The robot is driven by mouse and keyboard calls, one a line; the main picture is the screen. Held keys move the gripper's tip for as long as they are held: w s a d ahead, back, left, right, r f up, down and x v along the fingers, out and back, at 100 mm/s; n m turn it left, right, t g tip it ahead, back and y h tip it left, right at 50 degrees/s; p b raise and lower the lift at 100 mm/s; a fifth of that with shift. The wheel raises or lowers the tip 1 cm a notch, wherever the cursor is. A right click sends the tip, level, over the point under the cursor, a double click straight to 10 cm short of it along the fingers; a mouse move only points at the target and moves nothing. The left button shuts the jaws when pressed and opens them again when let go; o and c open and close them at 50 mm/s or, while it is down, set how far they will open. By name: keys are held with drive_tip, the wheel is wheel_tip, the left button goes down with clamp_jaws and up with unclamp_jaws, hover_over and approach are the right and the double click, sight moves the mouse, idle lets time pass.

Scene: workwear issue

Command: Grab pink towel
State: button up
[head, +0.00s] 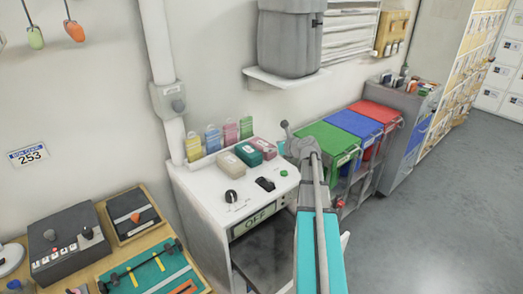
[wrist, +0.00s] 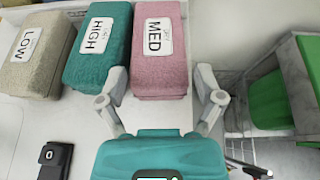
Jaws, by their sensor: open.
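The pink towel (wrist: 160,75) is a folded block labelled MED, in the upper middle of the wrist view. It is the rightmost of three folded towels on a white counter in the head view (head: 264,147). My gripper (wrist: 162,76) is open, with one finger over the gap on the towel's left and the other beyond its right side. I cannot tell whether either finger touches it. In the head view my gripper (head: 298,143) is just right of the towel.
A teal towel (wrist: 98,65) labelled HIGH lies close left of the pink one, and a beige towel (wrist: 38,60) labelled LOW further left. A black device (wrist: 55,160) lies in front. Green, blue and red bins (head: 328,143) stand to the right.

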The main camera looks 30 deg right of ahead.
sight(265, 146)
drive_tip(key=shift+b+x, duration=1.05)
drive_tip(key=shift+x, duration=1.6)
drive_tip(key=shift+s+a+f, duration=0.1)
drive_tip(key=c, duration=0.9)
